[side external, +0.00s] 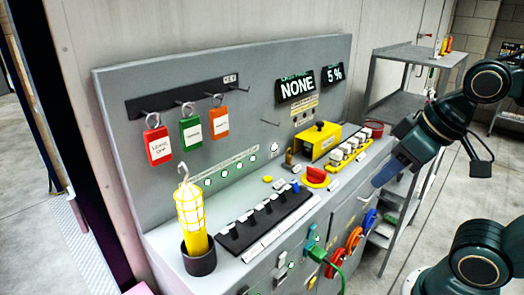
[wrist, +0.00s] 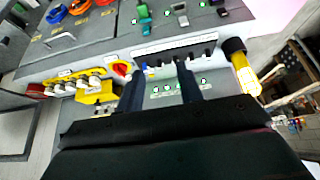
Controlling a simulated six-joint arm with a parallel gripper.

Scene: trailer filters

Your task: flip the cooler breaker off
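A black breaker strip (side external: 265,222) with a row of small switches lies on the sloped console top. A white label strip runs along its front, but the lettering is too small to read, so I cannot tell which switch is the cooler breaker. One switch near the strip's right end looks blue. In the wrist view the strip (wrist: 175,52) appears upside down, beyond my fingers. My gripper (side external: 382,180) hangs in the air right of the console, apart from the strip. In the wrist view its two dark fingers (wrist: 160,88) are spread with nothing between them.
A red rotary knob (side external: 315,174) and yellow box (side external: 318,140) stand right of the strip. A yellow caged lamp (side external: 192,215) stands in a black cup at left. Red, green and orange tags (side external: 190,131) hang on the back panel. A shelf (side external: 405,55) stands behind right.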

